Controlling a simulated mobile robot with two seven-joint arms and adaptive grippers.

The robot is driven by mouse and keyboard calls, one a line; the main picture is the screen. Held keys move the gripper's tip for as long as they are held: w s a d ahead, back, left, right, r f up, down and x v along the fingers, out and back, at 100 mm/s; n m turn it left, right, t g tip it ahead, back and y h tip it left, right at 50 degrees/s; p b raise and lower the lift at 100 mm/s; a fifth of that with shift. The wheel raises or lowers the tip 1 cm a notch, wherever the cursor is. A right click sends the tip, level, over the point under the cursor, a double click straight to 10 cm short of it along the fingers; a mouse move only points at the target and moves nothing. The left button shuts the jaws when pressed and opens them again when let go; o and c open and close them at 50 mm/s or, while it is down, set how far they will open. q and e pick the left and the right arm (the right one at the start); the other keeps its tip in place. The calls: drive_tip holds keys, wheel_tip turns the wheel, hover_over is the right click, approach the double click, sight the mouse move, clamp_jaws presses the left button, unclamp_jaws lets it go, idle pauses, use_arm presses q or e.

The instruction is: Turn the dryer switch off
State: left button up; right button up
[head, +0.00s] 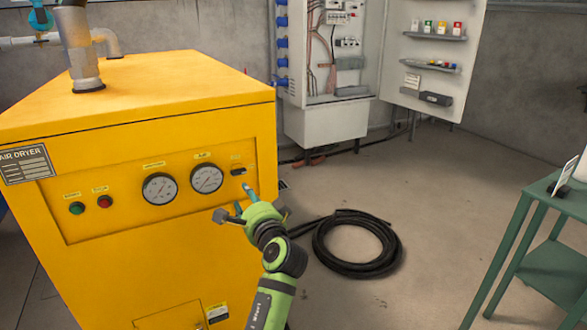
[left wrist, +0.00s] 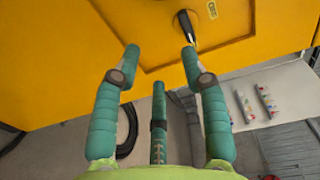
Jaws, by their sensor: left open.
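The yellow air dryer (head: 110,105) fills the left of the head view. Its dryer switch (head: 238,172) is a small dark switch at the right end of the front panel, right of the two gauges. In the left wrist view the switch (left wrist: 188,30) shows as a black lever with a metal-coloured edge, just beyond the tip of the right-hand finger. Whether they touch I cannot tell. My left gripper (head: 240,198) is open and empty in front of the panel, just below the switch; its teal fingers (left wrist: 161,52) are spread apart. My right gripper is not in view.
Green (head: 77,208) and red (head: 105,202) buttons and two gauges (head: 160,189) share the panel. A black hose coil (head: 357,262) lies on the floor. An open electrical cabinet (head: 326,125) stands behind, a green table (head: 555,210) at right.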

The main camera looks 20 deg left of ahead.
sight(239, 172)
use_arm(q)
drive_tip(key=shift+y, duration=0.4)
drive_tip(key=w+a+r, duration=0.1)
drive_tip(key=w+a, duration=0.2)
drive_tip(key=w+a+r, duration=0.1)
drive_tip(key=shift+w+a+r+b, duration=0.3)
drive_tip(key=shift+w+r, duration=0.05)
drive_tip(key=shift+w+a, duration=0.3)
clamp_jaws()
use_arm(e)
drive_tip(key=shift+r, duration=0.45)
